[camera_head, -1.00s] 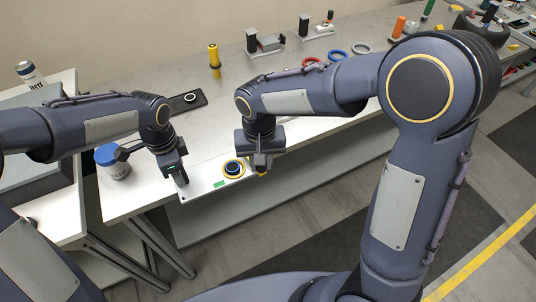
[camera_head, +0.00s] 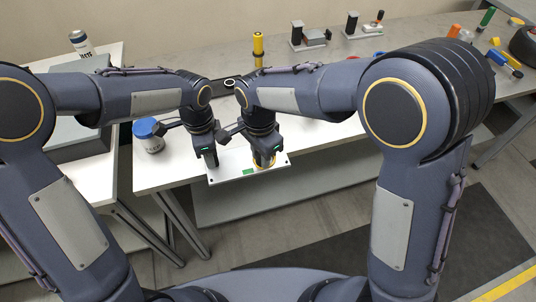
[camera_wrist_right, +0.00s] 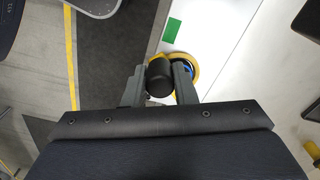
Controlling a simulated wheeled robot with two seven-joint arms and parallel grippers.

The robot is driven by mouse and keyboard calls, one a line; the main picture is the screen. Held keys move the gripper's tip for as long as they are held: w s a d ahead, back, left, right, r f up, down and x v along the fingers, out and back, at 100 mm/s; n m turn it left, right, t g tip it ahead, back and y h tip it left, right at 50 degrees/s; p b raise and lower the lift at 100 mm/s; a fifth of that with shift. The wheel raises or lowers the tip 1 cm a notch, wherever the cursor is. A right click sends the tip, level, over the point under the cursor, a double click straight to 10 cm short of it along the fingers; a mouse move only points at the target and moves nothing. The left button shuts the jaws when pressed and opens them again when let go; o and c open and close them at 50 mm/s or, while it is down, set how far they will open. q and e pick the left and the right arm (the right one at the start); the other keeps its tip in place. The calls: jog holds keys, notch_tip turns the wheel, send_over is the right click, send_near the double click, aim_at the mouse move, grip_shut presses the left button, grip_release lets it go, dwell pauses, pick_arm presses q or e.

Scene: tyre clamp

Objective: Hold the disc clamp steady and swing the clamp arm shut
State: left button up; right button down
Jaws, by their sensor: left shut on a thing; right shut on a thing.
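The disc clamp is a white base plate (camera_head: 225,175) with a green patch (camera_head: 248,171), at the table's front edge. Its yellow ring with blue inside (camera_wrist_right: 190,62) is partly hidden by my right gripper (camera_wrist_right: 160,85), which is shut on a black knob (camera_wrist_right: 160,76) over the ring's edge. The clamp arm under the knob is mostly hidden. In the head view, my right gripper (camera_head: 264,160) is over the ring. My left gripper (camera_head: 211,160) is shut at the plate's left end; what part it grips is hard to see.
A white jar with a blue lid (camera_head: 148,136) stands left of my left gripper. A black tray (camera_head: 228,88) and a yellow cylinder (camera_head: 258,50) are behind the arms. Other fixtures (camera_head: 310,36) stand farther back. Open floor lies in front of the table.

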jog(key=shift+w+a+m, duration=0.25)
jog(key=shift+a+m, duration=0.15)
jog(key=shift+m, duration=0.1)
jog(key=c, duration=1.2)
grip_release()
jog(key=shift+o, duration=0.2)
jog(key=shift+r, duration=0.1)
notch_tip(320, 180, up, 12)
pick_arm(q)
jog(key=o, duration=1)
